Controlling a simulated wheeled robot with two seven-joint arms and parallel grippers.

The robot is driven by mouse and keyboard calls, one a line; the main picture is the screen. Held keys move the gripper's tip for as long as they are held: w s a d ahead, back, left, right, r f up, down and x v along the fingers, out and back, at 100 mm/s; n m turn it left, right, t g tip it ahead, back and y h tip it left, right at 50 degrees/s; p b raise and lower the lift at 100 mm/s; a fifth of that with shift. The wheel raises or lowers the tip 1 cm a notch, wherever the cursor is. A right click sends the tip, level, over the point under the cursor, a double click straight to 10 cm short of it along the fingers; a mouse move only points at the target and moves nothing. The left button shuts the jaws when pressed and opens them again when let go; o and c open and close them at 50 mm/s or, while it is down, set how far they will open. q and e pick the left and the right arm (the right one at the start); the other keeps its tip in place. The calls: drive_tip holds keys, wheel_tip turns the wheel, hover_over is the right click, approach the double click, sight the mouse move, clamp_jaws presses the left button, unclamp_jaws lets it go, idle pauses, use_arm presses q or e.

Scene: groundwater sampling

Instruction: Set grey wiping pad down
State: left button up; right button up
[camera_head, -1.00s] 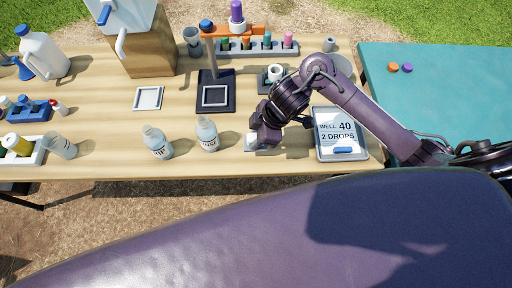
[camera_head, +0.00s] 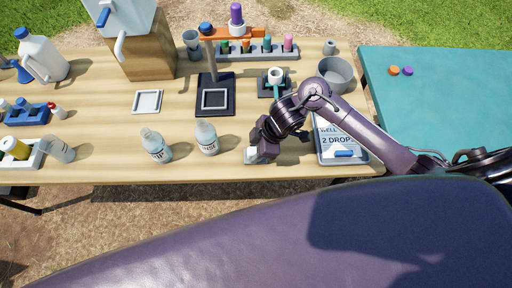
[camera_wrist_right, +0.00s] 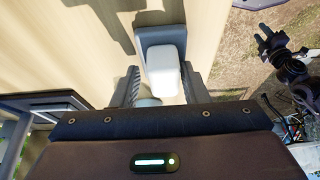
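The grey wiping pad (camera_wrist_right: 152,33), with a white block (camera_wrist_right: 165,72) on it, is between the fingers of my right gripper (camera_wrist_right: 161,80) in the right wrist view. The fingertips lie along both sides of the pad, and the gripper looks shut on it. In the head view my right gripper (camera_head: 256,156) points down near the table's front edge, with the pale end of the pad (camera_head: 250,158) showing at its tip. I cannot tell whether the pad touches the table. My left gripper is out of view.
A tablet-like sign (camera_head: 342,140) lies right of the gripper. Two labelled bottles (camera_head: 207,138) (camera_head: 156,146) stand to its left. A black plate with a white frame (camera_head: 215,98) and a grey bowl (camera_head: 336,74) are behind.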

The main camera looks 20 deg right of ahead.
drive_tip(key=shift+o, duration=0.5)
drive_tip(key=shift+r, duration=0.1)
drive_tip(key=p+v, duration=0.2)
drive_tip(key=v, duration=1)
